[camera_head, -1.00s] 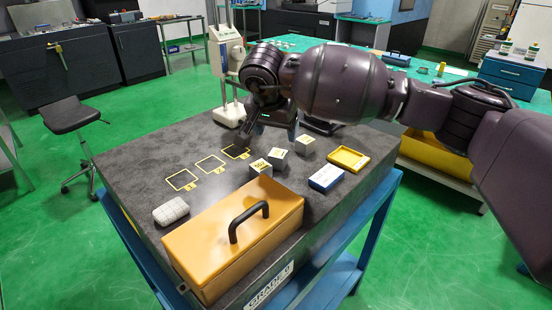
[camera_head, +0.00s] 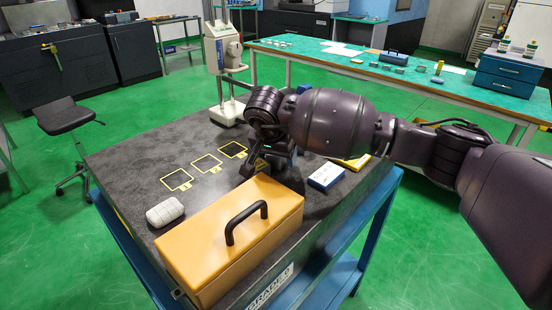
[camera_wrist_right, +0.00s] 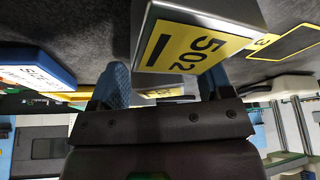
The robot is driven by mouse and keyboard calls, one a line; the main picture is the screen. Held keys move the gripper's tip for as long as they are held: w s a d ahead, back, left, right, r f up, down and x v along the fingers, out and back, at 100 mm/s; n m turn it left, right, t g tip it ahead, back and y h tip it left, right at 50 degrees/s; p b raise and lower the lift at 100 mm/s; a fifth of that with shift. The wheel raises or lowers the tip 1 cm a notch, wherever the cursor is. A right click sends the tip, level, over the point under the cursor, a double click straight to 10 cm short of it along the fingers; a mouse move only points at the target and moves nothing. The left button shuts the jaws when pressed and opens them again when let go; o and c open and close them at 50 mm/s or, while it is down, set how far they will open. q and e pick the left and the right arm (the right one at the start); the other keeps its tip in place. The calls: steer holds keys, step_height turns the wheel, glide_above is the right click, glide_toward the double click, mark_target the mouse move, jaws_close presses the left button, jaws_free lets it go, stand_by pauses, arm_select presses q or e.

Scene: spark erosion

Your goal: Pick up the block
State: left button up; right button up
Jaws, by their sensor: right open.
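In the right wrist view a grey metal block (camera_wrist_right: 149,20) with a yellow label reading 502 fills the top middle, close to the fingers. My right gripper (camera_wrist_right: 165,85) is open, with one blue-padded finger left of the block and the other below its right part. I cannot tell whether the block lies fully between the fingers. In the head view my right gripper (camera_head: 256,164) is low over the dark table top, behind the orange case. The arm and gripper hide most or all of the blocks there. My left gripper is not in view.
The orange case (camera_head: 200,246) with its black handle stands at the table's front. A blue-and-white box (camera_head: 326,177) and a partly hidden yellow tray (camera_head: 356,163) lie to the right. Yellow outlined squares (camera_head: 206,164) are empty. A white ribbed object (camera_head: 165,212) lies at left.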

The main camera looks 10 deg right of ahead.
steer(key=c, duration=1.2)
steer(key=shift+r, duration=0.2)
